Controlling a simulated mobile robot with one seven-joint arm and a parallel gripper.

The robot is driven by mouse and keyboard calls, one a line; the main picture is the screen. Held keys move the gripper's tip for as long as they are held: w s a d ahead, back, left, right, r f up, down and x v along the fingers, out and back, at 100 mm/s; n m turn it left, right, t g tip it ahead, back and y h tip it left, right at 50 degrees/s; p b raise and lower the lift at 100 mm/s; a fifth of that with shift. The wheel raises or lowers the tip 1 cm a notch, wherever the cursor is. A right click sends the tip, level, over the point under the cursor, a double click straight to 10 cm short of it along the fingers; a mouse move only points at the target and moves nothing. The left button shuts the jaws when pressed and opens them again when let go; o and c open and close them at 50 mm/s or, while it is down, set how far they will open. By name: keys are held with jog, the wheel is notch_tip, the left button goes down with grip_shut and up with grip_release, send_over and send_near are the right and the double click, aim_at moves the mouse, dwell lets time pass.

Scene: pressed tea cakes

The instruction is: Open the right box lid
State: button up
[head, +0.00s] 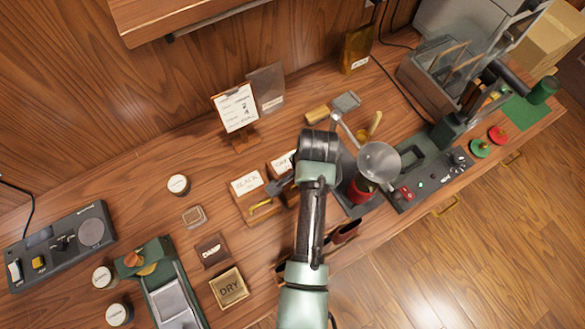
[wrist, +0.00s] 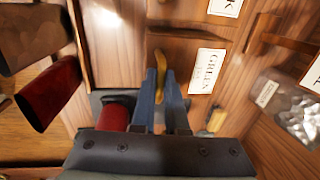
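The right box (head: 281,164) has a white label and stands beside the left box (head: 250,208), labelled BLACK, in the head view. My gripper (head: 279,187) is at the front of the right box, and my arm hides part of that box. In the wrist view the right box's lid (wrist: 196,38) carries a label reading GREEN. A curved gold handle (wrist: 159,62) lies between the two fingertips of my gripper (wrist: 161,80). The fingers stand close on both sides of the handle; I cannot tell whether they press on it. The lid looks down.
A dark tray with a red cup (head: 359,191) and a metal funnel (head: 379,161) stands right of my arm. A menu stand (head: 236,110) is behind the boxes. A DRY tin (head: 229,288) and a DAMP box (head: 212,251) lie front left. Some counter left of the boxes is clear.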

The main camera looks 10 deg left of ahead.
jog(key=shift+w+a+r+p, duration=0.15)
jog(key=shift+w+r+p, duration=0.05)
jog(key=shift+r+p, duration=0.3)
jog(key=shift+w+a+r+p, duration=0.1)
jog(key=shift+w+r+p, duration=0.05)
jog(key=shift+r+p, duration=0.25)
jog(key=shift+w+a+r, duration=0.1)
jog(key=shift+r, duration=0.05)
jog(key=shift+w+a+r+p, duration=0.15)
jog(key=shift+w+r+p, duration=0.15)
jog(key=shift+r, duration=0.1)
jog(key=shift+w+a+r+p, duration=0.15)
jog(key=shift+r+p, duration=0.1)
jog(key=shift+r, duration=0.15)
jog(key=shift+w+a, duration=0.1)
jog(key=shift+w+r, duration=0.1)
jog(key=shift+r, duration=0.1)
